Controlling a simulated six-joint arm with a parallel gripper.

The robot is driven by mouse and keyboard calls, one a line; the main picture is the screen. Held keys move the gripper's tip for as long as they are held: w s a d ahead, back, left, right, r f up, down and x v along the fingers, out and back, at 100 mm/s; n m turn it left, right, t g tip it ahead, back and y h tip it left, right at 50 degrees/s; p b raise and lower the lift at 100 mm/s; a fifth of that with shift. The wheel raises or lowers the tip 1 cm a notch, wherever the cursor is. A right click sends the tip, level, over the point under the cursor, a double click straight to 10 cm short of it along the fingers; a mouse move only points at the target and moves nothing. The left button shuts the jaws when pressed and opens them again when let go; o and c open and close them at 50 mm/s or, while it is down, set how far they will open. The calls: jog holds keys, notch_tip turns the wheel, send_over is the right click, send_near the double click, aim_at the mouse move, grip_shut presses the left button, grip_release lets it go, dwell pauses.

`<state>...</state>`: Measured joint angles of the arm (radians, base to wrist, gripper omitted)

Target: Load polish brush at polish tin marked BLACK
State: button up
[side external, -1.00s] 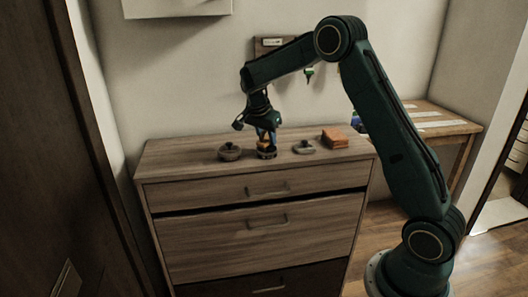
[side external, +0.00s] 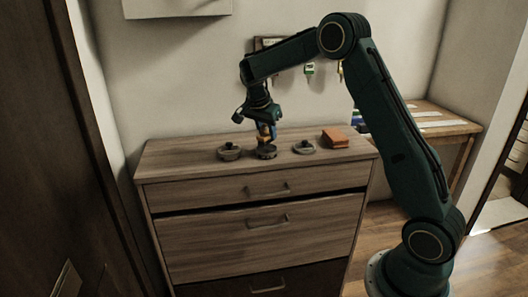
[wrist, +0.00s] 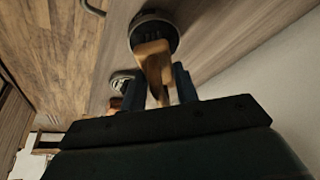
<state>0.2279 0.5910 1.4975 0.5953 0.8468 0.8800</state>
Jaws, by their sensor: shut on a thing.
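My gripper (side external: 265,131) points down over the dresser top, shut on the polish brush (wrist: 152,62), which has a tan wooden handle. The blue fingers (wrist: 159,85) flank the handle in the wrist view. A dark round tin (side external: 266,153) stands directly below the brush, the middle one of three round items. The brush's lower end is at or just above this tin; I cannot tell whether they touch. A second round tin (side external: 229,153) stands left of it and a third (side external: 304,147) to the right. No lettering is readable on any.
An orange-brown block (side external: 335,138) lies at the right end of the dresser top (side external: 190,163). Small items hang from a wall rack (side external: 270,43) behind. A wooden side table (side external: 440,122) stands at the right. The dresser's front strip is clear.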

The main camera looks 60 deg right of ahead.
jog(key=shift+r, duration=2.45)
jog(key=shift+a, duration=0.15)
